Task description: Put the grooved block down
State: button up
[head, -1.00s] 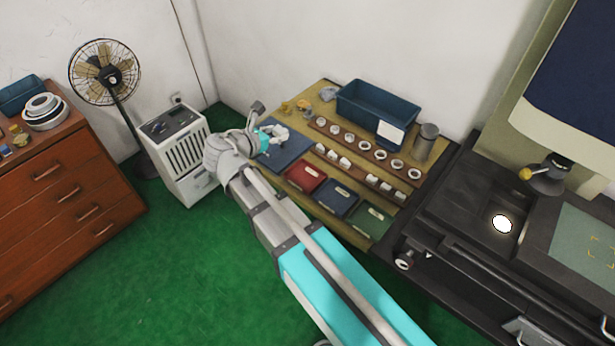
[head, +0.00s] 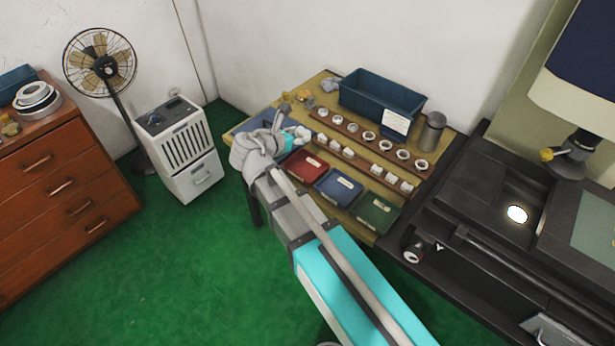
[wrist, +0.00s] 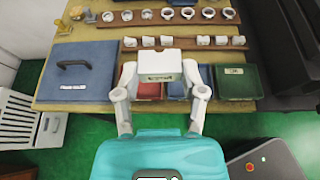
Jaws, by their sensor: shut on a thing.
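A white block (wrist: 158,62) sits between the two fingers of my gripper (wrist: 159,78) in the wrist view. The fingers are shut on its sides. In the head view my gripper (head: 291,138) is over the left part of the wooden table (head: 365,231), close to the red tray. The block is small there and hard to tell from the fingers. In the wrist view the block covers part of the red tray (wrist: 149,91) and the blue tray (wrist: 178,90) beyond it.
A flat blue case (wrist: 80,72) with a handle lies left of the trays. A green tray (head: 375,211) is at the right. Two brown rails behind hold white rings (head: 368,135) and smaller white pieces (head: 348,153). A blue bin (head: 380,100) and a metal cylinder (head: 432,133) stand behind.

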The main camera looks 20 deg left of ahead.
jog(key=w+d+f+b, duration=0.2)
jog(key=d+f+b, duration=0.2)
jog(key=f+b, duration=0.2)
jog(key=w+d+f+b, duration=0.2)
jog(key=d+f+b, duration=0.2)
jog(key=f+b, duration=0.3)
jog(key=shift+w+d+f+h, duration=0.15)
jog(key=shift+d+f+h, duration=0.15)
jog(key=shift+f, duration=0.25)
jog(key=b, duration=0.9)
send_over(303, 171)
jog(key=f, duration=0.9)
jog(key=shift+s+d, duration=0.25)
jog(key=shift+d, duration=0.1)
jog(key=shift+w+a+f+b, duration=0.1)
jog(key=shift+a+f+b, duration=0.1)
jog(key=shift+f+b, duration=0.25)
jog(key=shift+w+a+f+b, duration=0.1)
jog(key=shift+a+f+b, duration=0.05)
jog(key=shift+f+b, duration=1.35)
jog(key=shift+f, duration=0.05)
